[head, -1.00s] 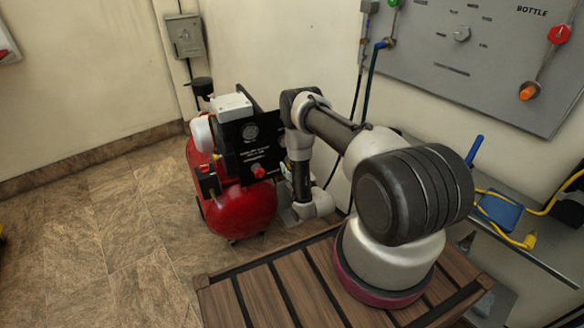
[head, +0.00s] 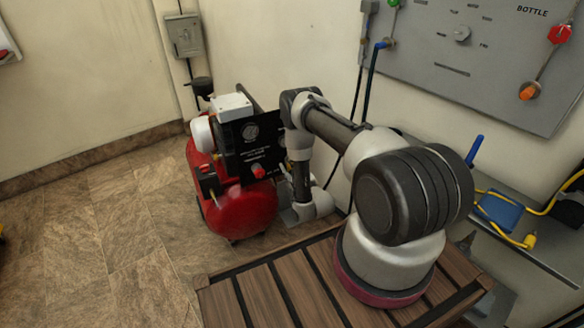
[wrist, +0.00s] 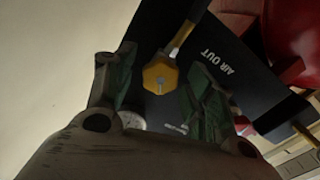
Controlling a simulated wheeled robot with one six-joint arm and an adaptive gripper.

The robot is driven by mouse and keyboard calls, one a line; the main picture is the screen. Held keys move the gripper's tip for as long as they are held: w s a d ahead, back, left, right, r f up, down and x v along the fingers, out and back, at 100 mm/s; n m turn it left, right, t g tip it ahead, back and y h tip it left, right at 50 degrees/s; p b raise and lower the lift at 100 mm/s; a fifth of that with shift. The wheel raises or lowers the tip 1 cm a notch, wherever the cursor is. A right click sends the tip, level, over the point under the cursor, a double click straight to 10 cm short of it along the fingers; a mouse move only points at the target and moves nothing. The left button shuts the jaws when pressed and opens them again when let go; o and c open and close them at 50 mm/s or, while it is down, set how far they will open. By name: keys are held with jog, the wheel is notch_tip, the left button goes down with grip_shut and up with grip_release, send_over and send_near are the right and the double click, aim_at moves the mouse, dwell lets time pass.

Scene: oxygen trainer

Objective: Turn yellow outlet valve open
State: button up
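The yellow outlet valve (wrist: 160,76) shows in the wrist view as a yellow knob on a yellowish stem, beside the white "AIR OUT" label (wrist: 216,62) on a black panel. My gripper (wrist: 155,82) is open, with one greenish finger on each side of the knob. A gap shows between the knob and each finger. I cannot tell how deep the knob sits between them. In the head view, the valve and my gripper are hidden behind my arm and the compressor's black panel (head: 235,155).
The red compressor tank (head: 240,212) stands on the tiled floor near the wall. A round gauge (wrist: 131,120) sits below the knob in the wrist view, partly hidden by my gripper. A grey control panel (head: 480,85) hangs on the right wall.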

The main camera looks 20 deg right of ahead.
jog(key=s, duration=0.7)
jog(key=shift+s, duration=0.3)
jog(key=shift+d, duration=0.1)
jog(key=w+m, duration=0.3)
jog(key=w, duration=0.1)
jog(key=w+m, duration=0.3)
jog(key=w, duration=0.2)
jog(key=shift+r, duration=0.1)
